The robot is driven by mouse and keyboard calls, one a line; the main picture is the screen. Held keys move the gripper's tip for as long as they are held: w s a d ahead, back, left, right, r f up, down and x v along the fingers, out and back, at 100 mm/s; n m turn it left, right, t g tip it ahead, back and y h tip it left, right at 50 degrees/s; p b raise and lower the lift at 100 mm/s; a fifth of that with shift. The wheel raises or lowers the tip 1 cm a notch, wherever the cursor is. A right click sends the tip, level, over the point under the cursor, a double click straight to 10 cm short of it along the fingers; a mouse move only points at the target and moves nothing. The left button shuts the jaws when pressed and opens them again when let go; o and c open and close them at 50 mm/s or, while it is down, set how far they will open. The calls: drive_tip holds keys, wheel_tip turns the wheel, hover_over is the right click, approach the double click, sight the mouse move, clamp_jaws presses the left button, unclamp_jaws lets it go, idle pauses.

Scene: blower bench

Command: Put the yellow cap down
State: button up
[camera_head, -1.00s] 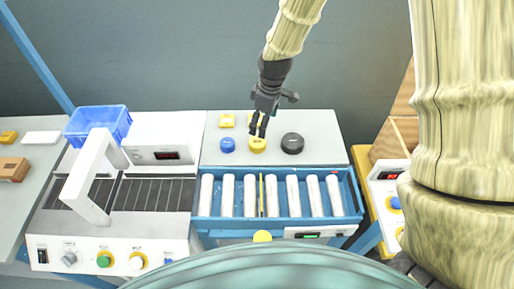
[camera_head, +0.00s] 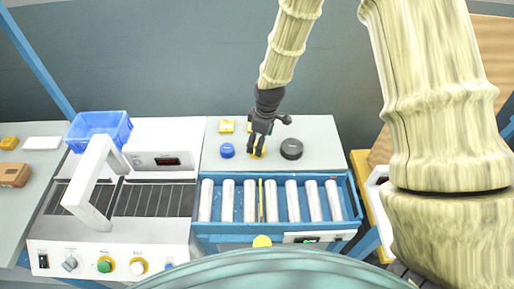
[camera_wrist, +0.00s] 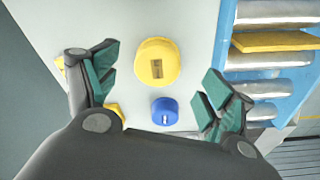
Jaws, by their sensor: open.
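The yellow cap (camera_head: 258,155) rests on the light grey bench top and is mostly covered by my gripper (camera_head: 257,150) in the head view. In the wrist view the round yellow cap (camera_wrist: 158,62), with a dark slot mark on top, shows whole. My gripper (camera_wrist: 158,82) is open there, with a finger on each side of the cap's line and clear gaps between. Neither finger is seen touching it. How high the fingertips are above the bench top cannot be told.
A blue cap (camera_head: 227,150) lies left of the yellow cap and a black cap (camera_head: 291,149) right. A small yellow block (camera_head: 227,126) lies behind. A blue-framed roller conveyor (camera_head: 278,228) runs in front. A white machine with a raised arch (camera_head: 92,180) stands left.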

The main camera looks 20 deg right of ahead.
drive_tip(key=shift+w+a+f+p, duration=0.15)
drive_tip(key=shift+f+p, duration=0.2)
drive_tip(key=shift+f, duration=0.2)
drive_tip(key=shift+w+a+f+p, duration=0.15)
drive_tip(key=shift+f+p, duration=0.15)
drive_tip(key=shift+f, duration=0.2)
drive_tip(key=shift+w+f+p, duration=0.15)
drive_tip(key=shift+f+p, duration=0.15)
drive_tip(key=shift+f, duration=0.9)
drive_tip(key=c, duration=1)
drive_tip(key=shift+o, duration=0.2)
drive_tip(key=shift+r, duration=0.1)
